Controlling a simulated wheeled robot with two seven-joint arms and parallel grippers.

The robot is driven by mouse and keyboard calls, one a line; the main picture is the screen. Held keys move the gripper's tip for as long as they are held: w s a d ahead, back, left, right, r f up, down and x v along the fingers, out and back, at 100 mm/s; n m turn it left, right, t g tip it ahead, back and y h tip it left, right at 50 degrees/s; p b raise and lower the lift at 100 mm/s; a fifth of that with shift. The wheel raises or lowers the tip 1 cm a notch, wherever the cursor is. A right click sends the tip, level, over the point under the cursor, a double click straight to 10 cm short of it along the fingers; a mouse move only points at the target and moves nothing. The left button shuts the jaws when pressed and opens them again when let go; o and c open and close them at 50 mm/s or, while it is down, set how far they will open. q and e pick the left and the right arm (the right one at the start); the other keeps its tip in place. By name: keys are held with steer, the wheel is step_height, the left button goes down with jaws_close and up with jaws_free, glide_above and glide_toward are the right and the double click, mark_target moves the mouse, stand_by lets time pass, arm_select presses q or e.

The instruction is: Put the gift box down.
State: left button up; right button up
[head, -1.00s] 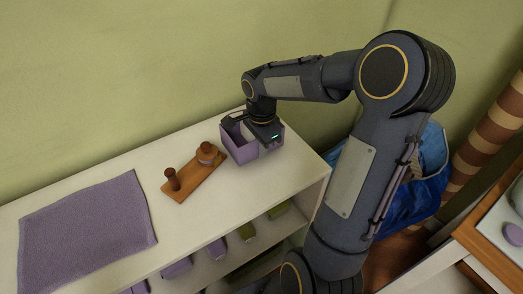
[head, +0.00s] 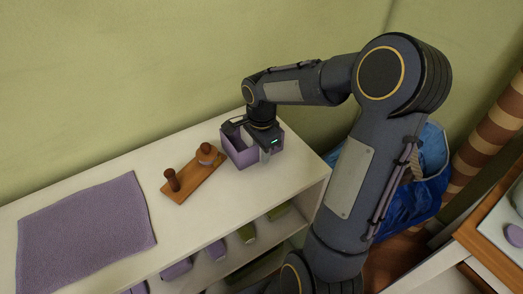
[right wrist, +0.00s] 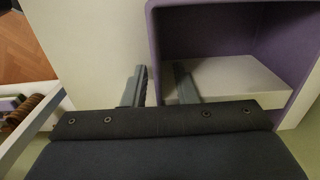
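The gift box, taken as the purple open-topped box (head: 238,157), stands upright on the white shelf top near its right end. My right gripper (head: 267,153) is over the box's right part, and its body hides some of the rim. In the right wrist view, the gripper (right wrist: 159,72) has its two grey fingers apart, one on each side of the purple box wall (right wrist: 153,45), with a gap showing. A pale flat surface (right wrist: 225,75) shows inside the box; I cannot tell whether it is a separate item. My left gripper is out of view.
A wooden board with two knobs (head: 194,177) lies left of the box on the white shelf top (head: 150,165). A purple towel (head: 85,230) lies further left. Several purple and green items sit on the lower shelf. A blue bag (head: 432,165) stands at right.

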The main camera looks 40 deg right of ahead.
step_height(320, 180, up, 12)
steer(key=shift+f+p, duration=0.15)
steer(key=shift+p, duration=0.95)
steer(key=s+a+f+n+t+y, duration=0.1)
steer(key=s+a+n+t+y, duration=0.2)
steer(key=s+a+n, duration=1.1)
steer(key=s+n+t, duration=0.2)
steer(key=n, duration=0.1)
steer(key=shift+s+f+n+t+y, duration=0.15)
steer(key=shift+n+t+y, duration=0.15)
steer(key=shift+y, duration=0.1)
